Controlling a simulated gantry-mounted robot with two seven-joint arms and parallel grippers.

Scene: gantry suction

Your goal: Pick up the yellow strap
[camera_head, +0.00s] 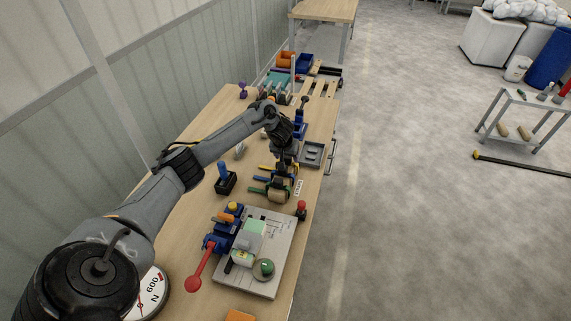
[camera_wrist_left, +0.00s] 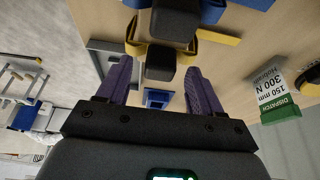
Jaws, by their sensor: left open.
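The yellow strap (camera_head: 265,168) lies on the wooden workbench (camera_head: 188,207), beyond a blue strap (camera_head: 262,179) and a green strap (camera_head: 258,191). My left gripper (camera_head: 285,170) points down at the yellow strap's right part and hides some of it. In the left wrist view, its two purple fingers (camera_wrist_left: 158,78) are apart, with a dark block between and just beyond them. The yellow strap (camera_wrist_left: 224,38) shows on both sides of that block, beyond the fingertips. I cannot tell whether the fingers touch it. My right gripper is not in view.
A grey board with a fixture and red-handled lever (camera_head: 194,284) stands nearer on the bench. A blue-handled black block (camera_head: 226,182) stands left of the straps. A grey tray (camera_head: 313,154) is right of my gripper.

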